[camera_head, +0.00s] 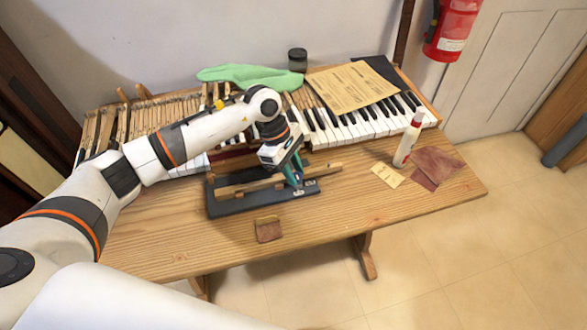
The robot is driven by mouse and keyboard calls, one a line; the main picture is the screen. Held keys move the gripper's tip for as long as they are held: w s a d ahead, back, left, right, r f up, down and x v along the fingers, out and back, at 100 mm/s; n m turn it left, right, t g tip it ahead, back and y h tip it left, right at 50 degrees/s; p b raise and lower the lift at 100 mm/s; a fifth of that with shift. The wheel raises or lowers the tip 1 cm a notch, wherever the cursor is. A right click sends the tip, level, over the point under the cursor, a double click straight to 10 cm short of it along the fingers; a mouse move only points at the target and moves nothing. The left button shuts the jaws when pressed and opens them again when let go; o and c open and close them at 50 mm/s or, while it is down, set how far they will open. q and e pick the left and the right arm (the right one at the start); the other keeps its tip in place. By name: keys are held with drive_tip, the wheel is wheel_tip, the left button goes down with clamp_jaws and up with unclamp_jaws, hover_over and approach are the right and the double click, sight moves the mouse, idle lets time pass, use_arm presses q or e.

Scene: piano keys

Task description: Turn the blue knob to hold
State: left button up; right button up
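A dark blue-grey fixture (232,207) lies on the wooden table, with a wooden piano key (238,189) lying lengthwise in it. My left gripper (292,175) points down over the right part of this fixture, close to the key's right end. Its teal fingers reach down to the fixture. I cannot tell whether they touch anything or how far apart they are. I cannot make out the blue knob clearly; the gripper covers that part of the fixture. My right gripper is not in view.
The piano keyboard (352,125) lies along the table's back, with a green cloth (250,75), a dark jar (297,59) and a paper sheet (350,86) around it. The wooden table's (345,215) front right is clear.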

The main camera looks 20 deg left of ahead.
use_arm(q)
drive_tip(key=c, duration=0.4)
drive_tip(key=n+t+b, duration=0.1)
drive_tip(key=n, duration=0.1)
drive_tip(key=shift+s+f+n, duration=0.1)
drive_tip(key=shift+s+n, duration=0.05)
drive_tip(key=shift+n, duration=0.25)
drive_tip(key=n+t+b, duration=0.1)
drive_tip(key=n, duration=0.2)
drive_tip(key=n+t+b, duration=0.1)
drive_tip(key=n, duration=0.2)
drive_tip(key=shift+s+y+b, duration=0.2)
drive_tip(key=shift+y+b, duration=0.1)
drive_tip(key=shift+b, duration=0.1)
drive_tip(key=n+b, duration=0.1)
drive_tip(key=n, duration=0.1)
drive_tip(key=n+t+y+b, duration=0.1)
drive_tip(key=n+b, duration=0.1)
drive_tip(key=n, duration=0.1)
drive_tip(key=shift+s+d+n+t+y, duration=0.1)
drive_tip(key=shift+d+n+t+y, duration=0.2)
drive_tip(key=shift+t, duration=0.1)
drive_tip(key=shift+n+t+y+b, duration=0.3)
drive_tip(key=shift+n+y+b, duration=0.5)
drive_tip(key=shift+n, duration=0.9)
